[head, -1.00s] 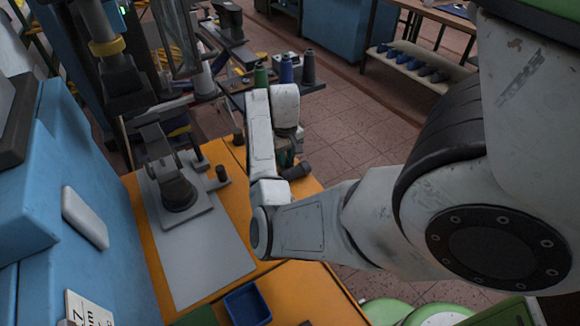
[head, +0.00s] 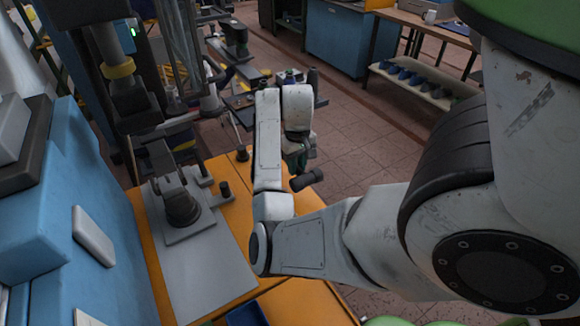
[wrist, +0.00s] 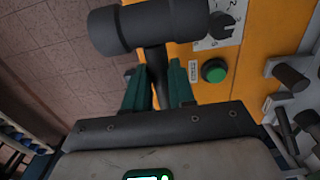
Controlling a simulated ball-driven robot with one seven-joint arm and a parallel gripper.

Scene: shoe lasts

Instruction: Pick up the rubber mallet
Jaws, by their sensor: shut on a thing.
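The rubber mallet has a dark, barrel-shaped head (wrist: 150,25) and a dark handle. In the wrist view its handle stands between the two green fingers of my gripper (wrist: 158,80), which are shut on it. The head lies just beyond the fingertips. In the head view the mallet's head (head: 307,180) shows below my gripper (head: 297,158), near the right edge of the orange worktop (head: 225,200). The mallet appears held clear above the worktop. Most of the handle is hidden by my gripper in the head view.
A grey press-like tool on a plate (head: 205,265) stands on the worktop to the left. A blue machine (head: 70,190) stands at far left. A green button (wrist: 214,70) and dark knobs show in the wrist view. Open tiled floor (head: 370,150) lies to the right.

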